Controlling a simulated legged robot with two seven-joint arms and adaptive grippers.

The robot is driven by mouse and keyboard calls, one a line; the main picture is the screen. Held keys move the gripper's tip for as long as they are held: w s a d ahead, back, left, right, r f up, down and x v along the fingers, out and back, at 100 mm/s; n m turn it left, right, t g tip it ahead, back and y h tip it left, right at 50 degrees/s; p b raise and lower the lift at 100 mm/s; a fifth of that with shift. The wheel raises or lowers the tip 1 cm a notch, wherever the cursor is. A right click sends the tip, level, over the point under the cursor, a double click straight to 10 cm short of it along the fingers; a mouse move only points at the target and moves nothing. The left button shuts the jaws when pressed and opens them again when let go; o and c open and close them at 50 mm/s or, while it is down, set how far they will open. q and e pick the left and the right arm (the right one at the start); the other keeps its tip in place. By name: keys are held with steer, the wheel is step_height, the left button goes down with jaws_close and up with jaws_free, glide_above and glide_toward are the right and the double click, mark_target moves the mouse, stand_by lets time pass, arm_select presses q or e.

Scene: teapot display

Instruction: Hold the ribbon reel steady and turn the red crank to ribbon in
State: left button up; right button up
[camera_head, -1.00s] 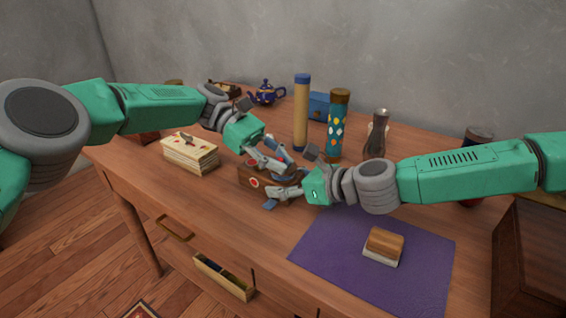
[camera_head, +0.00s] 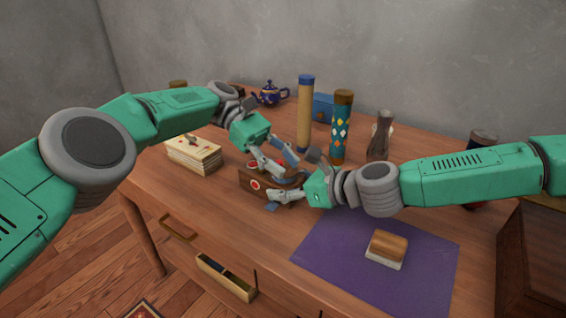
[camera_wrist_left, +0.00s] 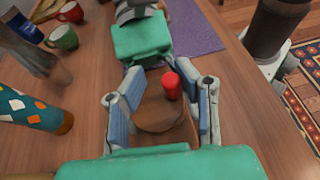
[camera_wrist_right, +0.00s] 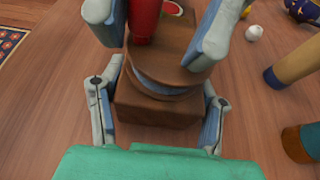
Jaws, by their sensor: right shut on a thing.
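The ribbon reel (camera_head: 256,184) is a brown wooden box with a red round mark, standing on the table. In the right wrist view its box (camera_wrist_right: 155,112) has a blue band and a brown disc (camera_wrist_right: 172,62) above it. The red crank knob (camera_wrist_left: 172,86) stands upright on the disc (camera_wrist_left: 158,112) in the left wrist view. My left gripper (camera_head: 276,164) is over the disc from above, its fingers apart on either side, the knob between them and closer to the right-hand finger. My right gripper (camera_head: 287,186) is shut on the reel's box, low down.
A cream box (camera_head: 194,156) lies left of the reel. A yellow tube (camera_head: 305,115) and a diamond-patterned tube (camera_head: 341,130) stand close behind it. A purple mat (camera_head: 345,270) with a small wood-topped block (camera_head: 386,248) lies front right. A drawer (camera_head: 226,278) below is open.

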arm_select(q)
steer(key=shift+a+r, duration=0.1)
steer(key=shift+r, duration=0.05)
step_height(320, 180, up, 10)
steer(key=shift+w, duration=0.2)
stand_by(0.4)
steer(key=shift+f, duration=0.2)
